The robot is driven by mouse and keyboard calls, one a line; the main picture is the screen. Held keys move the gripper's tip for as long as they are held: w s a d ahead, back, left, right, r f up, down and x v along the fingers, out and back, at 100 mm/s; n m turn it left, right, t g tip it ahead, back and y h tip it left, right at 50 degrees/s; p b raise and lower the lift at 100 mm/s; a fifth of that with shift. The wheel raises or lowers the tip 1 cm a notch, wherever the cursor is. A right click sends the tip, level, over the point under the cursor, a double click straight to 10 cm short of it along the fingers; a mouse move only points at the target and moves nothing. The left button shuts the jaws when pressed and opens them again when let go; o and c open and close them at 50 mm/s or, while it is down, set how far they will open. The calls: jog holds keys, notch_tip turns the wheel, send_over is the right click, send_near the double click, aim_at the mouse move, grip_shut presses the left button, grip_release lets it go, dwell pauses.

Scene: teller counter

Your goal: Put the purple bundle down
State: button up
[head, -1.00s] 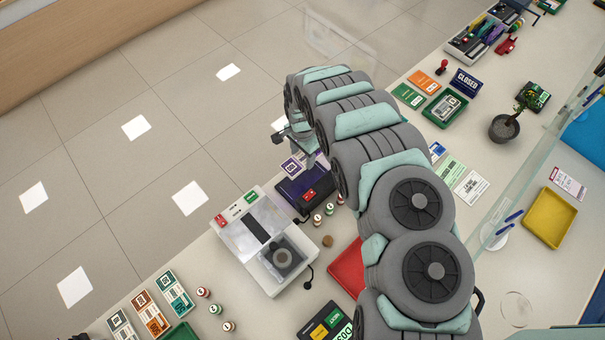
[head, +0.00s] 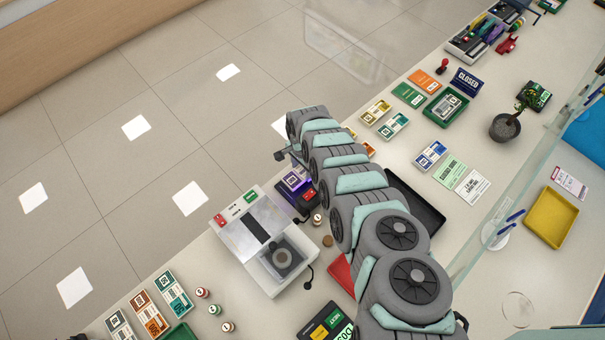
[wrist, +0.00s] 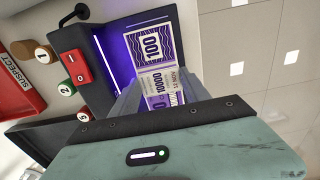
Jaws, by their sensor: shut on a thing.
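The purple bundle (wrist: 153,43), printed 100 with a white paper band, is between the fingers of my gripper (wrist: 158,92) in the wrist view. My gripper is shut on it. The bundle's far end lies over the dark bay of a box-like device (wrist: 75,42) with a glowing violet strip. I cannot tell whether the bundle touches the bay floor. In the head view the purple bundle (head: 293,181) shows at the device (head: 307,200), just below my wrist; my fingers are mostly hidden there.
A white note machine (head: 260,225) stands to the left of the device. A black tray (head: 425,208) is partly behind my arm. The counter edge and floor lie beyond the device.

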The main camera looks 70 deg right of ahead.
aim_at(302, 172)
jog(key=shift+a+f+b, duration=0.1)
jog(key=shift+f+b, duration=1.1)
jog(key=shift+f, duration=0.6)
jog(key=o, duration=1.4)
jog(key=shift+r, duration=0.1)
jog(key=shift+o, duration=0.2)
notch_tip(302, 172, up, 4)
jog(key=p, duration=0.3)
jog(key=shift+s+r, duration=0.1)
notch_tip(302, 172, up, 8)
jog(key=shift+p, duration=0.3)
